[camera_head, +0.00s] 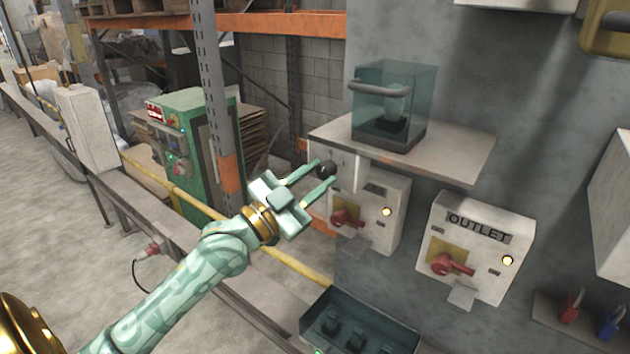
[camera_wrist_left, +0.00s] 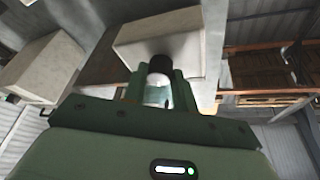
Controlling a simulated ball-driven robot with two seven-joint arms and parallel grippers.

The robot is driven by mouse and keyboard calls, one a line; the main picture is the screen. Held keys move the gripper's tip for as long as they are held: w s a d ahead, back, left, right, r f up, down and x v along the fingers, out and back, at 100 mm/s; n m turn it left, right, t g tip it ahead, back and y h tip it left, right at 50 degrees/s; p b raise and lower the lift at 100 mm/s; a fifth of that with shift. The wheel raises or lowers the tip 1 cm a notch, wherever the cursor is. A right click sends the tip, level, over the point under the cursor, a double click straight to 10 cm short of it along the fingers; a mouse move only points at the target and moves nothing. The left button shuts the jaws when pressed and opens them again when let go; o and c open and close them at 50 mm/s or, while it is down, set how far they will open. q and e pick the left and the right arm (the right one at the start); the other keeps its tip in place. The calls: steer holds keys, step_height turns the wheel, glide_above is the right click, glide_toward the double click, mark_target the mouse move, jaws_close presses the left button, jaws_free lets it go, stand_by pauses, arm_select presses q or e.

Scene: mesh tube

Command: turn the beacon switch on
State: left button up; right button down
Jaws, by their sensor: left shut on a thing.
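My left gripper (camera_head: 312,182) reaches in from the left and is shut on a dark round knob (camera_head: 327,169), in front of a small pale box (camera_head: 340,158) under the shelf. In the left wrist view the gripper (camera_wrist_left: 160,90) has its fingers on either side of a black-ended piece (camera_wrist_left: 159,66) with a pale, shiny shaft. A pale box (camera_wrist_left: 160,35) stands right behind it. No readable label marks this as the beacon switch, and its on or off position cannot be told. My right gripper is not in view.
A glass case (camera_head: 410,85) stands on the shelf (camera_head: 460,150) above. Two wall boxes with red handles, one marked OUTLET (camera_head: 480,230), are to the right and below. A dark tray (camera_head: 390,335) lies below. An orange-based rack post (camera_head: 226,150) and green cabinet (camera_head: 190,110) stand left.

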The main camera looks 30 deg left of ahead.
arm_select(q)
steer(key=m+g+h, duration=0.1)
steer(key=m, duration=0.1)
steer(key=shift+a+r+m, duration=0.1)
steer(key=shift+m, duration=0.2)
steer(key=m+g+p, duration=0.1)
steer(key=m, duration=0.2)
steer(key=shift+r+h+p, duration=0.2)
steer(key=shift+h+p, duration=0.1)
steer(key=shift+a+m+g+p, duration=0.1)
steer(key=shift+m+g+p, duration=1)
steer(key=shift+m, duration=1)
steer(key=o, duration=1)
steer(key=shift+c, duration=0.2)
